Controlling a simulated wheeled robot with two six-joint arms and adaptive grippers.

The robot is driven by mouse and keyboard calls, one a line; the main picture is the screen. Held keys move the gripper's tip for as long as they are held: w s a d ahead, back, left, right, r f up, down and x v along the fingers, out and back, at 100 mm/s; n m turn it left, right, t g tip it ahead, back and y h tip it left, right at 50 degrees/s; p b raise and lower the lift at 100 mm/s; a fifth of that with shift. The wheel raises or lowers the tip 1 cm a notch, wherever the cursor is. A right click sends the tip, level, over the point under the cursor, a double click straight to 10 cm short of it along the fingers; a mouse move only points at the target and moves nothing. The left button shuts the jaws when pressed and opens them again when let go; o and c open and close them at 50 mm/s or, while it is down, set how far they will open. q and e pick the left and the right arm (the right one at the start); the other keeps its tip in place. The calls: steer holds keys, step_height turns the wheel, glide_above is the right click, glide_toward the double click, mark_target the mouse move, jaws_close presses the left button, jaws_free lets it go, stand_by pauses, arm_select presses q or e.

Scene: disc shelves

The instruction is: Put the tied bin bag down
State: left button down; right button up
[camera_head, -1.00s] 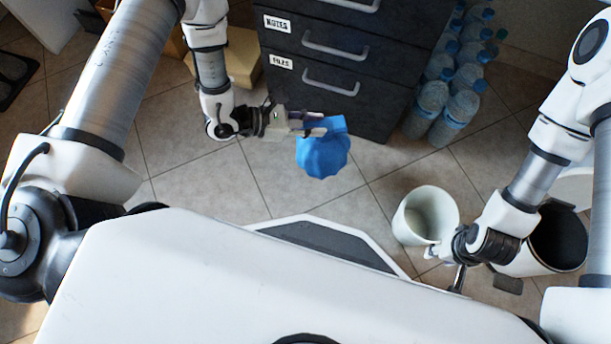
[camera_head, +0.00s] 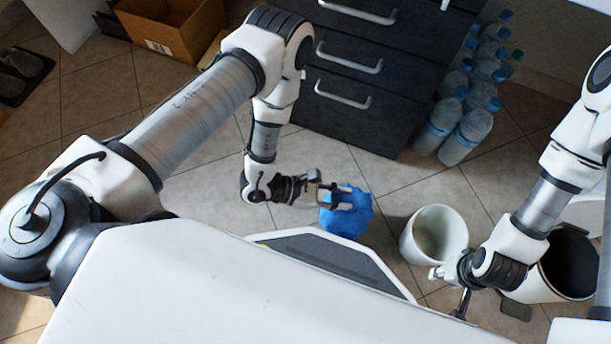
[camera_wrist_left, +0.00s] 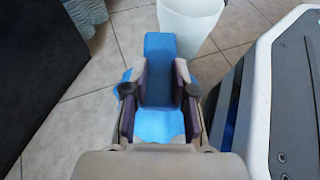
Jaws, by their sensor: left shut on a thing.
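The blue tied bin bag (camera_head: 347,216) hangs at my left gripper (camera_head: 332,194), in front of my base. In the left wrist view its upright blue neck (camera_wrist_left: 159,52) stands between the two fingers, and the gripper (camera_wrist_left: 160,82) is shut on it. More blue plastic spreads below and beside the fingers. Whether the bag's underside touches the floor cannot be told. My right gripper (camera_head: 461,297) is at the lower right, beside a white bin; its fingers are too small and partly hidden to read.
The open white bin (camera_head: 408,247) stands right of the bag. A white bin with a dark inside (camera_head: 535,287) is further right. A dark drawer cabinet (camera_head: 375,118) and several water bottles (camera_head: 463,137) stand behind. Tiled floor (camera_head: 400,180) is clear between them. A cardboard box (camera_head: 180,45) is back left.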

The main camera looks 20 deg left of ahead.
arm_select(q)
steer(key=w+a+f+b, duration=0.2)
steer(key=a+b, duration=0.1)
steer(key=a, duration=0.2)
steer(key=w+a+f+b, duration=0.2)
steer(key=w+a+b, duration=0.1)
steer(key=a, duration=0.3)
steer(key=shift+a+f+b, duration=0.3)
steer(key=shift+f+b, duration=0.05)
steer(key=shift+b, duration=0.05)
steer(key=shift+f, duration=0.1)
steer(key=c, duration=0.9)
jaws_free()
